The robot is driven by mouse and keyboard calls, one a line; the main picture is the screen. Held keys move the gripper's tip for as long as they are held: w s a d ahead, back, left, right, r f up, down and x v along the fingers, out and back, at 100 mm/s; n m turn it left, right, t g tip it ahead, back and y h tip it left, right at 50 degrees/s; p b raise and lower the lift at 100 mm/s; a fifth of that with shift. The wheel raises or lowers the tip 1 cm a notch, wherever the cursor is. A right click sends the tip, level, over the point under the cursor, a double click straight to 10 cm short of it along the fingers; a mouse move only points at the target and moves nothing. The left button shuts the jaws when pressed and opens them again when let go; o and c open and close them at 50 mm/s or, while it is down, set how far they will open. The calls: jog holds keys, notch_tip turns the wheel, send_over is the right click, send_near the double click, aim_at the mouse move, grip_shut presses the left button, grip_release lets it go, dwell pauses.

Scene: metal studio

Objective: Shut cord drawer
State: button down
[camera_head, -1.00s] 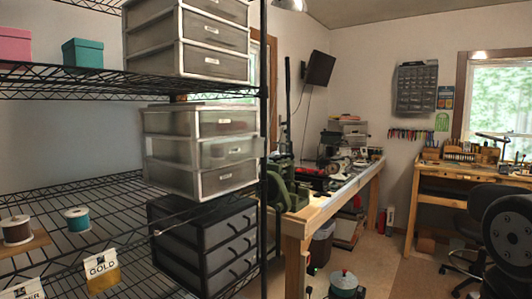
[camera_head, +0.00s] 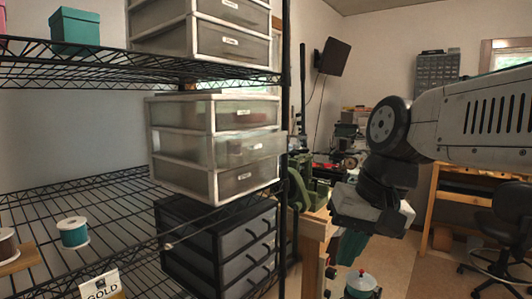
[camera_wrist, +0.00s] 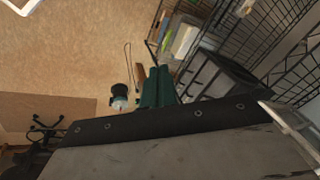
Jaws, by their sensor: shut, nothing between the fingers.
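A white-framed unit (camera_head: 181,148) with clear drawers stands on the wire shelving in the head view. Its middle drawer (camera_head: 246,148) appears to stick out a little past the drawers above and below. The drawer labels are too small to read, so I cannot tell which one says cord. My gripper (camera_head: 350,246) hangs to the right of the unit, apart from it and lower than its drawers. Its teal fingers point down, and they show together and empty in the wrist view (camera_wrist: 158,88).
A black drawer unit (camera_head: 219,246) sits below, and another pale drawer unit (camera_head: 231,44) above. The black shelf post (camera_head: 285,110) stands beside the drawers. A green machine (camera_head: 305,185) and wooden workbench lie behind. Spools and a gold-labelled bag (camera_head: 102,287) are at left.

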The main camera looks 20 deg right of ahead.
aim_at(262, 153)
jog(key=w+d+r+m+t+y, duration=0.2)
jog(key=w+d+r+m+t, duration=0.15)
jog(key=w+r, duration=0.55)
jog(key=w+d+r+m+t+y, duration=0.2)
jog(key=w+r+m, duration=0.2)
jog(key=w+r, duration=0.55)
jog(key=w+r+x, duration=0.1)
jog(key=x, duration=1.4)
jog(key=shift+w+r, duration=0.2)
jog(key=shift+r, duration=0.05)
jog(key=shift+g, duration=0.25)
jog(key=shift+w+a, duration=0.75)
jog(key=shift+w, duration=0.25)
jog(key=shift+w+a, duration=0.7)
jog(key=shift+w, duration=0.25)
